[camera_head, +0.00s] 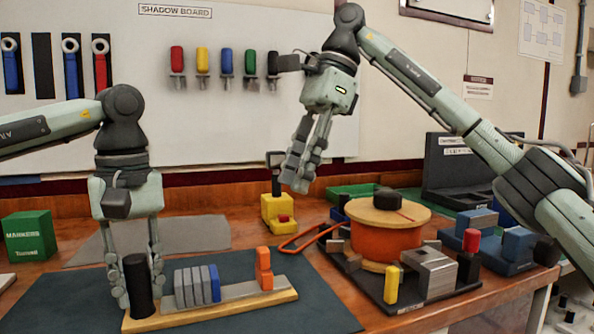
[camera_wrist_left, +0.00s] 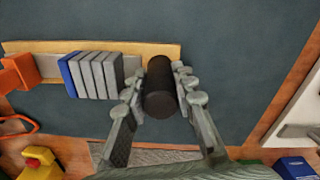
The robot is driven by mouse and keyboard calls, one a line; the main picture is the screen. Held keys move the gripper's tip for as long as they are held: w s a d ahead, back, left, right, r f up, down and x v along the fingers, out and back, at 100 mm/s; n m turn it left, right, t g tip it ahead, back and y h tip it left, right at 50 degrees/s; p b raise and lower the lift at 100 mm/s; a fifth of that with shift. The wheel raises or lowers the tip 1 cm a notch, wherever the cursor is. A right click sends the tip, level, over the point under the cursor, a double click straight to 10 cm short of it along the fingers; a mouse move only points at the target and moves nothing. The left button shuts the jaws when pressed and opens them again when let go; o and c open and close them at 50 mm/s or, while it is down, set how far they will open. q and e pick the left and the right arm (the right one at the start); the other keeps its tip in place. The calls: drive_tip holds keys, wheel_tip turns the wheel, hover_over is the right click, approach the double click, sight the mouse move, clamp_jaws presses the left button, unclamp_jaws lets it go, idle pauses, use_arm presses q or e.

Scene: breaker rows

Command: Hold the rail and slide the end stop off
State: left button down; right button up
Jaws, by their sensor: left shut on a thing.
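The grey metal rail (camera_head: 239,291) lies on a wooden base (camera_head: 250,303) on the dark mat. An orange end stop (camera_head: 264,268) stands upright near the rail's right end; it also shows at the left edge of the left wrist view (camera_wrist_left: 18,72). Grey breakers (camera_head: 190,287) with a blue one (camera_head: 214,283) sit side by side on the rail's left part. My left gripper (camera_head: 135,290) is shut on the black upright grip (camera_head: 138,288) at the base's left end. My right gripper (camera_head: 296,180) hangs empty above the table, behind and above the end stop; its finger gap is unclear.
A yellow box with a red button (camera_head: 277,212) stands behind the mat. A large orange spool (camera_head: 386,235) and a black tray of parts (camera_head: 420,292) are at the right. A green markers box (camera_head: 29,238) is at the left. The front mat is clear.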

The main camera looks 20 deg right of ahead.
use_arm(q)
drive_tip(key=c, duration=1.2)
unclamp_jaws()
drive_tip(key=shift+o, duration=0.2)
wheel_tip(320, 180, up, 12)
